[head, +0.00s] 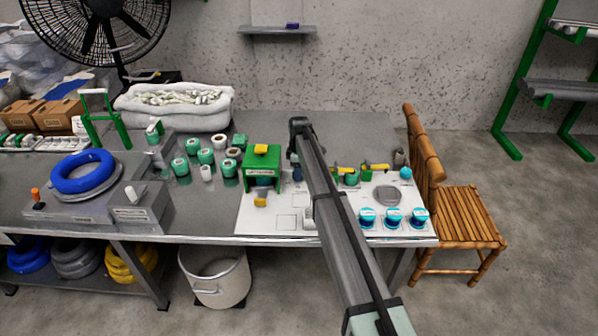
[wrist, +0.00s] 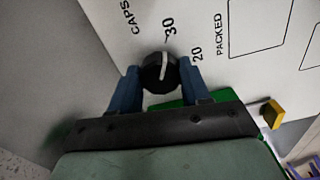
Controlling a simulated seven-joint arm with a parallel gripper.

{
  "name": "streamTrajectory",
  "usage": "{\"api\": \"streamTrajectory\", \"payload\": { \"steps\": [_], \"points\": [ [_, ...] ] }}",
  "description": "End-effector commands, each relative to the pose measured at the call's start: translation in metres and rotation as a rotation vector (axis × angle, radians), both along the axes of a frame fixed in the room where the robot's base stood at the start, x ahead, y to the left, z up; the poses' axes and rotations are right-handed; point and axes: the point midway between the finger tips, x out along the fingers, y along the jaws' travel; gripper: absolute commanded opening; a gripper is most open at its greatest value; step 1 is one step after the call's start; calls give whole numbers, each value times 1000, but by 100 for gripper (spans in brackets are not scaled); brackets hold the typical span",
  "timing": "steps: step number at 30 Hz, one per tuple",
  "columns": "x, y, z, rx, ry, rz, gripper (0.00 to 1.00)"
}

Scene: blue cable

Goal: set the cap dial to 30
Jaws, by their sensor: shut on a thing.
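The cap dial (wrist: 160,72) is a round black knob with a white pointer line, on a white panel (wrist: 210,18) in the wrist view. Printed marks 30 (wrist: 169,27) and 20 (wrist: 196,53) lie around it, with the word CAPS beside them. The pointer line runs up the picture, roughly toward the 30; I cannot tell whether it lines up exactly. My gripper (wrist: 159,78) is shut on the dial, one blue finger on each side. In the head view I cannot make out the dial or fingertips clearly.
The white board (head: 285,222) lies on the grey table. A green box (head: 262,160) with a yellow top stands on its left part. Several blue-topped jars (head: 393,218) stand at its front right. Green spools (head: 206,156) stand to the left. A bamboo chair (head: 455,215) is at the right.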

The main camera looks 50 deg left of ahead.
Motion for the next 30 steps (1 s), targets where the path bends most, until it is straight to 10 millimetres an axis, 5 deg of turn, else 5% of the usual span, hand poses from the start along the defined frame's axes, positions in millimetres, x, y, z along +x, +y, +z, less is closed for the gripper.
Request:
{"api": "streamTrajectory", "payload": {
  "steps": [8, 19, 30],
  "points": [
    [0, 0, 0, 0, 0, 1, 72],
    [0, 0, 6, 1, -1, 0, 72],
    [0, 0, 69, 1, -2, 0, 72]
  ]
}}
